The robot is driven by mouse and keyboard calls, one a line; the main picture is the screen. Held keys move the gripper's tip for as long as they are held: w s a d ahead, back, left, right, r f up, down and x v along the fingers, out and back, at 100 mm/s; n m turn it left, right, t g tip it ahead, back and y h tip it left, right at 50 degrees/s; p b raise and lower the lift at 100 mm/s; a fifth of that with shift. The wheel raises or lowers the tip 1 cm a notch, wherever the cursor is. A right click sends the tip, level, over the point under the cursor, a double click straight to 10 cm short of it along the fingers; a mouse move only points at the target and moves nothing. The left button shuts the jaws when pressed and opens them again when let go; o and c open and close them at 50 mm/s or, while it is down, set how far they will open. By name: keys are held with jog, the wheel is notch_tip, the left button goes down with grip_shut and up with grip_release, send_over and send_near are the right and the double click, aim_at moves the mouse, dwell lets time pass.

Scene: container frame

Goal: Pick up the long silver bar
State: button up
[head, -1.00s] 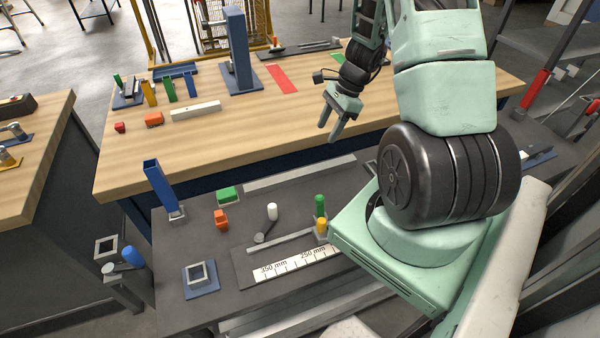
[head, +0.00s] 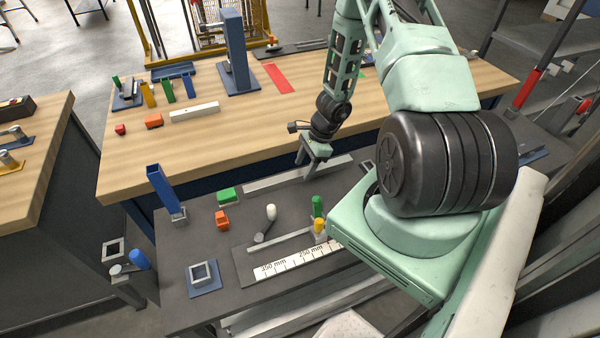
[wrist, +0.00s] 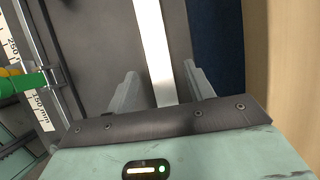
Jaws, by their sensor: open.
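The long silver bar (head: 270,181) lies flat along the back edge of the dark grey workbench, next to the wooden table. My gripper (head: 302,160) is over the right part of the bar, pointing down. In the wrist view the bar (wrist: 154,45) runs up the picture between the two fingers of my gripper (wrist: 159,88). The fingers are open, one on each side of the bar, with gaps to it. I cannot tell how far above the bar the fingertips are.
The wooden table (head: 150,175) rises just behind the bar. A green block (head: 227,194) lies near the bar's left end.

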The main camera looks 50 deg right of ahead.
jog(key=shift+x, duration=1.25)
grip_shut()
jog(key=shift+r, duration=0.2)
